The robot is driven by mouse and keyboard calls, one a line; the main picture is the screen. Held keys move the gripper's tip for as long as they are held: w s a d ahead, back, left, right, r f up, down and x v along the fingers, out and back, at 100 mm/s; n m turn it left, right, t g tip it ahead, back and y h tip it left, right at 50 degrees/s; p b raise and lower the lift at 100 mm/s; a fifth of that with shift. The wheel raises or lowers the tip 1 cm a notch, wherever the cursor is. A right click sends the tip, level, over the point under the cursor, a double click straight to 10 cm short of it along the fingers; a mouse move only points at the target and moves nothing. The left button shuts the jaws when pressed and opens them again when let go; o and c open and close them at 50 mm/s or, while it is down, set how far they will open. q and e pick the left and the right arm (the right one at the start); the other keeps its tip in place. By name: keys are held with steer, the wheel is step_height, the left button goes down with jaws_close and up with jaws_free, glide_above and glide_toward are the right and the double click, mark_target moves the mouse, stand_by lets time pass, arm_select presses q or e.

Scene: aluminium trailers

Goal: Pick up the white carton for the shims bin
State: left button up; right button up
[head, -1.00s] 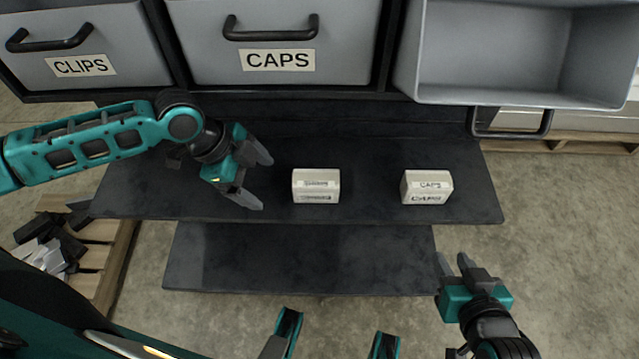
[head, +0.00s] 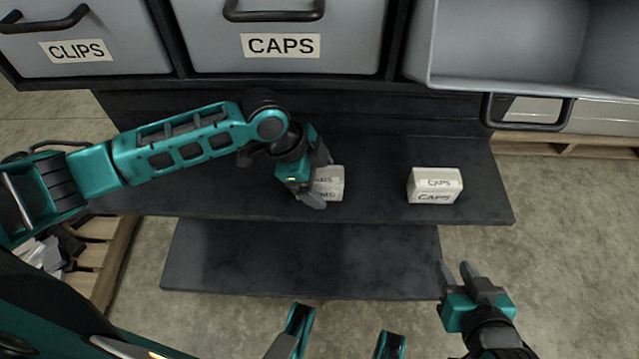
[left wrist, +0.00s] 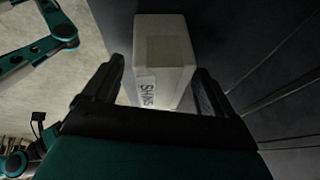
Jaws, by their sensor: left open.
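The white carton marked SHIMS (left wrist: 168,58) stands on the dark shelf and lies between the spread fingers of my left gripper in the left wrist view. In the head view the same carton (head: 332,184) is partly hidden behind my left gripper (head: 322,178). My left gripper is open around the carton; I cannot tell whether either finger touches it. My right gripper (head: 456,270) is apart from the cartons, at the lower right, with its fingers slightly spread and nothing between them.
A second white carton marked CAPS (head: 435,186) stands on the same shelf (head: 240,203) to the right. Grey bins labelled CLIPS (head: 110,62) and CAPS (head: 350,55) sit above, with an open empty bin (head: 500,50) at right. A lower shelf (head: 300,260) is clear.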

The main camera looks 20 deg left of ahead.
arm_select(q)
steer(key=shift+f, duration=0.15)
steer(key=c, duration=1.2)
steer(key=shift+c, duration=0.3)
